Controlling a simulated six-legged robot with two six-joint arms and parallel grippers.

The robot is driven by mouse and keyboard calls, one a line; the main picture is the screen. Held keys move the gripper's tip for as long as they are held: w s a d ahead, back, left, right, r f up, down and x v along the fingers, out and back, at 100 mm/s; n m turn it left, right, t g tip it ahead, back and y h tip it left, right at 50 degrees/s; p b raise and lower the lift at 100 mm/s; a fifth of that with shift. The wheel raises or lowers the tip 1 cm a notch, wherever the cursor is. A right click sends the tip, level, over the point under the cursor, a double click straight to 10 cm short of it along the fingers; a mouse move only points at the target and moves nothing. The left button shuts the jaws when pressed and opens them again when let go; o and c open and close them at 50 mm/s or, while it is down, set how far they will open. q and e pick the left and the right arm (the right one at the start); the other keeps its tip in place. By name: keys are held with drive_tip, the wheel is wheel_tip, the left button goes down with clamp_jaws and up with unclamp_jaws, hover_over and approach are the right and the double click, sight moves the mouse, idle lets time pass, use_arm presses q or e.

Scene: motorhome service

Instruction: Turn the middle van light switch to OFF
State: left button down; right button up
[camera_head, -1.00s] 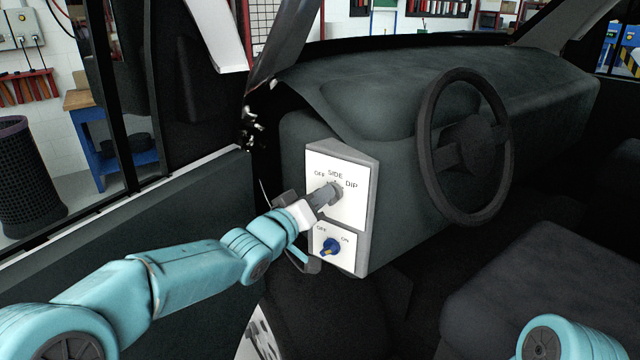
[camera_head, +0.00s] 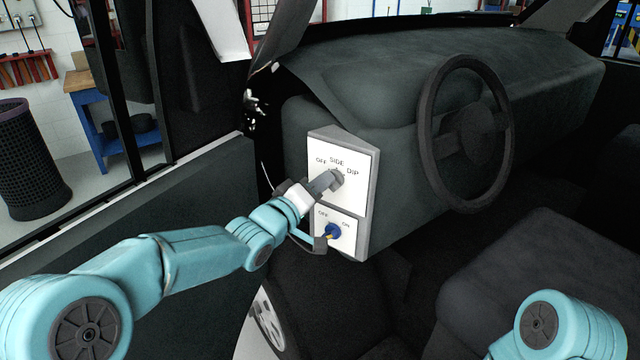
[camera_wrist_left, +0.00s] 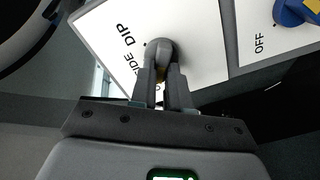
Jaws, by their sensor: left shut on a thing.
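A white switch panel (camera_head: 348,205) with a grey rim is mounted on the left end of the dash. Its upper part carries a grey knob (camera_head: 338,176) under the labels OFF, SIDE and DIP. My left gripper (camera_head: 328,182) is shut on this grey knob. The left wrist view shows the two fingers (camera_wrist_left: 165,82) on either side of the knob (camera_wrist_left: 160,50), close to the word DIP. I cannot tell which label the knob points at. A blue knob (camera_head: 333,231) marked OFF and ON sits below. My right gripper is out of view.
The steering wheel (camera_head: 466,133) is to the right of the panel. The door (camera_head: 190,205) is along the left, behind my left arm. A dark seat (camera_head: 530,270) fills the lower right. The space in front of the panel is otherwise clear.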

use_arm(q)
drive_tip(key=shift+r, duration=0.1)
drive_tip(key=c, duration=1.1)
unclamp_jaws()
drive_tip(key=shift+w+d, duration=0.1)
drive_tip(key=b+v, duration=0.3)
drive_tip(key=v, duration=1.3)
drive_tip(key=shift+b, duration=0.35)
